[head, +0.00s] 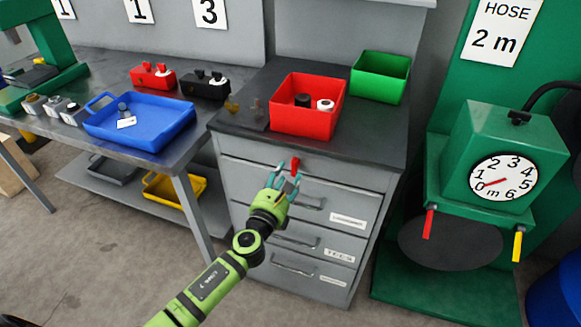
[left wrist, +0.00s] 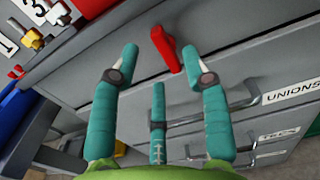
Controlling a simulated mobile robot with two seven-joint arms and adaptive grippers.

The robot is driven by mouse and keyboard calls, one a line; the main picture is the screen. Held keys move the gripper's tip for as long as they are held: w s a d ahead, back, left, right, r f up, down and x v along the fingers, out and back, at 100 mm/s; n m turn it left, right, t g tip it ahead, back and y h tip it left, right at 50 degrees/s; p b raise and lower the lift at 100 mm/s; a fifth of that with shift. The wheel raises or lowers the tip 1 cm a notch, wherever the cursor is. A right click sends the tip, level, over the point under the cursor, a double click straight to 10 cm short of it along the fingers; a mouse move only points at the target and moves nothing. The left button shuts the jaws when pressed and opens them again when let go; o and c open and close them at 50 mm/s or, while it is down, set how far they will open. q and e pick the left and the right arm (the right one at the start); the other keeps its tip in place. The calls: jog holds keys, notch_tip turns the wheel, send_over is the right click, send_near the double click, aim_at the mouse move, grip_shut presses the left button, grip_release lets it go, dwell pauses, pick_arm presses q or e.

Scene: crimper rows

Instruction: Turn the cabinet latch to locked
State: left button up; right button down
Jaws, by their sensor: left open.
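The cabinet latch is a small red handle (head: 295,167) on the top drawer front of the grey cabinet (head: 345,180). In the left wrist view the red latch (left wrist: 166,48) stands slightly tilted, its upper end leaning left. My left gripper (head: 285,178) is in front of the cabinet, just below the latch in the head view. Its teal fingers (left wrist: 160,65) are open and spread to either side of the latch, with the right fingertip close to it. Whether that finger touches it I cannot tell. My right gripper is not in view.
A red bin (head: 285,117) with a black and a white part and a green bin (head: 380,70) stand on the cabinet top. Drawer handles (head: 300,240) stick out below the latch. A blue tray (head: 165,135) lies on the left bench. A green machine with a dial (head: 502,177) stands right.

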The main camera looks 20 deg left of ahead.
aim_at(294, 167)
pick_arm(q)
jog(key=w, duration=0.4)
jog(key=shift+w+d, duration=0.1)
grip_shut()
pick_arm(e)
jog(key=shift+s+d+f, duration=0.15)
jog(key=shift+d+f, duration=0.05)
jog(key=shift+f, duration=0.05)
